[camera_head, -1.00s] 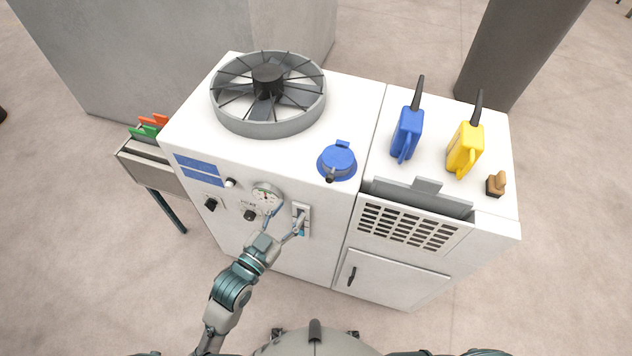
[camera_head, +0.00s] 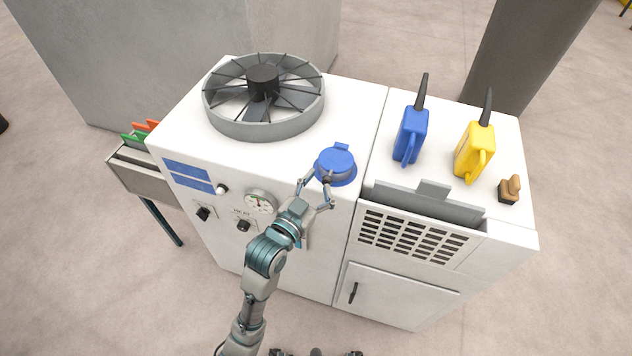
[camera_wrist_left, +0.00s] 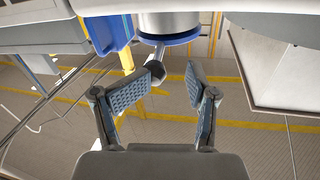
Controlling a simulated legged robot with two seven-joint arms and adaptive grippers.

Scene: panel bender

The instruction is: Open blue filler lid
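The blue filler lid (camera_head: 337,162) sits closed on the white machine's top, near its front edge. A dark knob sticks out from the lid's front. My left gripper (camera_head: 318,182) is at the front of the lid, its two fingers apart near the knob. In the left wrist view, my left gripper (camera_wrist_left: 176,76) is open with a gap between its pads. A dark round knob on a thin rod (camera_wrist_left: 157,71) is close to the left finger's tip; whether they touch is unclear. A blue ring (camera_wrist_left: 168,38) shows beyond the fingers. My right gripper is out of view.
A large round fan (camera_head: 264,96) stands on the machine top, left of the lid. A blue can (camera_head: 410,136) and a yellow can (camera_head: 474,151) stand to the right, with a small brown object (camera_head: 510,190). A gauge (camera_head: 260,202) and knobs are on the front panel.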

